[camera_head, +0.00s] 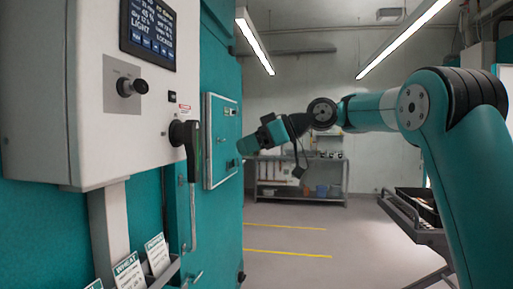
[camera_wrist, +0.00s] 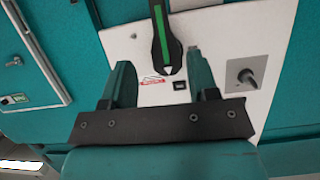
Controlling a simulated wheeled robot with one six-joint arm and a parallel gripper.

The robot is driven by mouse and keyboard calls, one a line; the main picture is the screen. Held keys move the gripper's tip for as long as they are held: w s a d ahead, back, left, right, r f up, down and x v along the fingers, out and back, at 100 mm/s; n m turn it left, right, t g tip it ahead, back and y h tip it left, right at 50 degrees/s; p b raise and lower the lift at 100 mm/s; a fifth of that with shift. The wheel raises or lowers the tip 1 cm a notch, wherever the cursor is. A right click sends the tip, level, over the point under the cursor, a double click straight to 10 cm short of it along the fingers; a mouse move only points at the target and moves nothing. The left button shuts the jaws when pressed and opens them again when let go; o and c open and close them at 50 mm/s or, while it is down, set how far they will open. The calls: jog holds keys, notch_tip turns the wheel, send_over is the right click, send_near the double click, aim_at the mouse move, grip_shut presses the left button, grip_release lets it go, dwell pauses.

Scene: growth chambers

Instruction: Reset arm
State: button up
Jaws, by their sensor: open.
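My teal arm reaches in from the right in the head view, and its gripper end (camera_head: 246,145) hangs in front of the teal chamber wall. In the wrist view my gripper (camera_wrist: 158,62) is open, with two teal fingers apart and nothing between them that I can see held. A black lever handle with a green stripe (camera_wrist: 163,38) lies beyond the fingers, on a white panel. The same handle (camera_head: 193,150) shows in the head view, pointing down, to the left of my gripper and apart from it.
A white control box (camera_head: 75,100) carries a screen (camera_head: 150,33) and a black knob (camera_head: 132,87); the knob (camera_wrist: 247,78) also shows in the wrist view. Label cards (camera_head: 130,272) stand below. A cart (camera_head: 415,225) is at right, a shelf (camera_head: 300,195) at the back. The middle floor is clear.

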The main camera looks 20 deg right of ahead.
jog(key=shift+v, duration=0.85)
